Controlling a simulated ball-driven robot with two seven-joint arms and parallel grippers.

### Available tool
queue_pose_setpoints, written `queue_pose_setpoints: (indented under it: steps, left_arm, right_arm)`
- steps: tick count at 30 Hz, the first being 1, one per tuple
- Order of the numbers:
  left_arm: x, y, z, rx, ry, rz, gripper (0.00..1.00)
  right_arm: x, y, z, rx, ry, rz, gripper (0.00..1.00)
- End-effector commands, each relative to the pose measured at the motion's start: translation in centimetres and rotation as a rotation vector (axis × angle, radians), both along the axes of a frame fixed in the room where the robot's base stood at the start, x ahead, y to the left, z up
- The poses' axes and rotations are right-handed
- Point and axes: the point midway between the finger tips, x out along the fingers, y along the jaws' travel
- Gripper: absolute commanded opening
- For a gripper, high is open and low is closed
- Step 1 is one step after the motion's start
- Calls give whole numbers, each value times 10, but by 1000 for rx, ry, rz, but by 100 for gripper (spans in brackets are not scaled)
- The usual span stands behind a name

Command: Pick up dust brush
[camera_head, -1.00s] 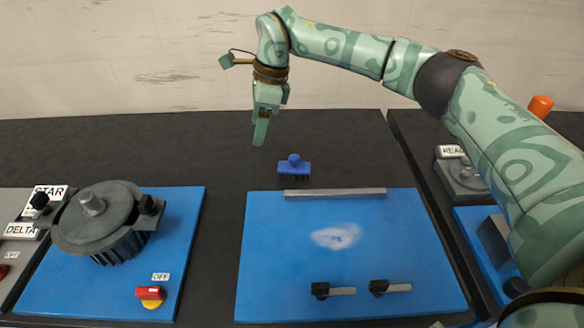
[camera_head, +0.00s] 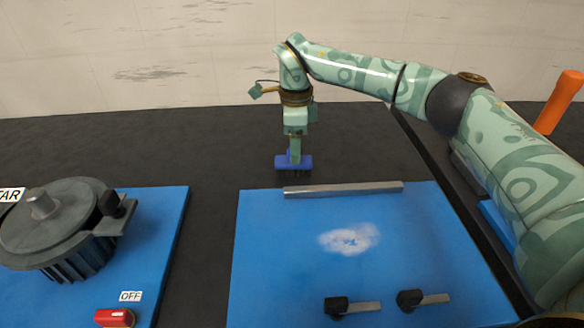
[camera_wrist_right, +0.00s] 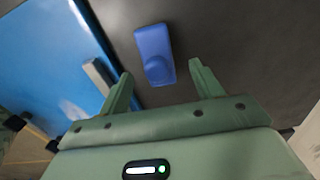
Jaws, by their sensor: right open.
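The blue dust brush (camera_head: 283,164) lies on the dark bench top, just behind the blue panel, with its dark bristles down. My right gripper (camera_head: 295,155) points down at the brush, its fingers overlapping the brush's handle in the head view. In the right wrist view the brush (camera_wrist_right: 155,55) shows between and beyond the two spread fingers of my right gripper (camera_wrist_right: 160,82). The gripper is open, with nothing held. Whether a finger touches the brush cannot be told. My left gripper is not in view.
A grey metal bar (camera_head: 343,189) runs along the back edge of the blue panel (camera_head: 270,270), near the brush. The panel bears a white dusty patch (camera_head: 349,239) and two black-handled levers. A dark motor (camera_head: 65,225) stands at left. The bench left of the brush is clear.

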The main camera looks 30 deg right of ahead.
Motion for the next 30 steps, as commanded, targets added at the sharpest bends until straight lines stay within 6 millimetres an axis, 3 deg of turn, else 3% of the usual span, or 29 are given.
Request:
queue_pose_setpoints:
  steps: [4, 12, 19, 24, 30]
  left_arm:
    - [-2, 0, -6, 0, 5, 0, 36]
    - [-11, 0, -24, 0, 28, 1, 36]
    - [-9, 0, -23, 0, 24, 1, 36]
    - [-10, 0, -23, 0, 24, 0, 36]
    - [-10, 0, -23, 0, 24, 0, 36]
  right_arm:
    - [0, 1, -12, 1, 2, 0, 65]
    - [0, 4, -55, 1, 4, -1, 65]
    - [0, 4, -53, 0, -1, -1, 65]
    - [0, 4, -53, 0, -1, -1, 18]
    - [0, 4, -53, 0, -1, -1, 15]
